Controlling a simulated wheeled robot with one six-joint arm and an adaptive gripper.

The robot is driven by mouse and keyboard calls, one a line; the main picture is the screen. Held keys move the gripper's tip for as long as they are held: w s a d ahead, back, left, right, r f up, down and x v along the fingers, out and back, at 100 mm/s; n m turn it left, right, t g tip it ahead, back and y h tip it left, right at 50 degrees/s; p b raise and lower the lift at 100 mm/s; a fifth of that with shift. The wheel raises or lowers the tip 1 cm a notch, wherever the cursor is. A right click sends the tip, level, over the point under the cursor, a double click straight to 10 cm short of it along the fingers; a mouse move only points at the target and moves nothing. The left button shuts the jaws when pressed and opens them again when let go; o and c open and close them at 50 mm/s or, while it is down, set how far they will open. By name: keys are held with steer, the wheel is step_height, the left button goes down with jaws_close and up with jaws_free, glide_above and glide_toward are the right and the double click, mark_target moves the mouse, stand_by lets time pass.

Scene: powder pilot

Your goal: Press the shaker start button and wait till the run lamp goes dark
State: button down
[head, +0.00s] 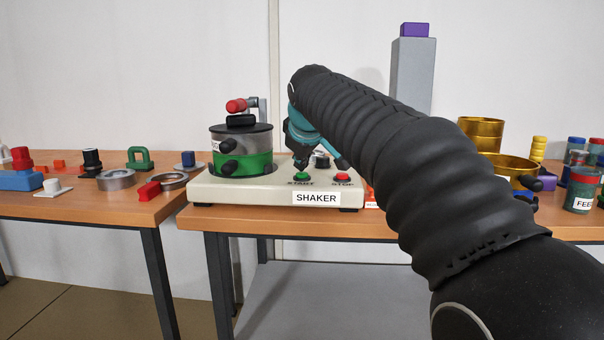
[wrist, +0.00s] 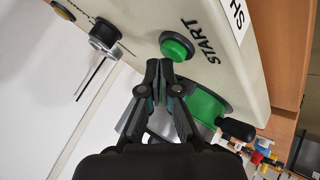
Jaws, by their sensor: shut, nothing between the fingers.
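The shaker (head: 230,192) is a cream box on the right table, with a green START button (head: 301,176) and a red STOP button (head: 342,177). My gripper (head: 301,166) points down just above START. In the wrist view my fingertips (wrist: 159,68) are together and empty, close beside the green button (wrist: 177,46); I cannot tell whether they touch it. A dull amber round piece (wrist: 62,10), possibly the run lamp, is at the wrist view's top left edge; I cannot tell whether it is lit. A dark knob (head: 321,161) sits behind the buttons.
A sieve stack with a green ring (head: 245,162) and red-handled clamp (head: 236,105) stands on the shaker's left. My arm covers much of the right side. Gold sieves (head: 480,127) and jars (head: 581,190) stand right. The left table (head: 90,205) holds several small parts.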

mark_target(302, 173)
steer(key=shift+f, duration=0.3)
steer(key=shift+r, duration=0.15)
stand_by(0.3)
steer(key=shift+r+p, duration=0.8)
steer(key=shift+p, duration=0.1)
steer(key=shift+r, duration=0.1)
step_height(302, 173, up, 6)
steer(key=p, duration=0.6)
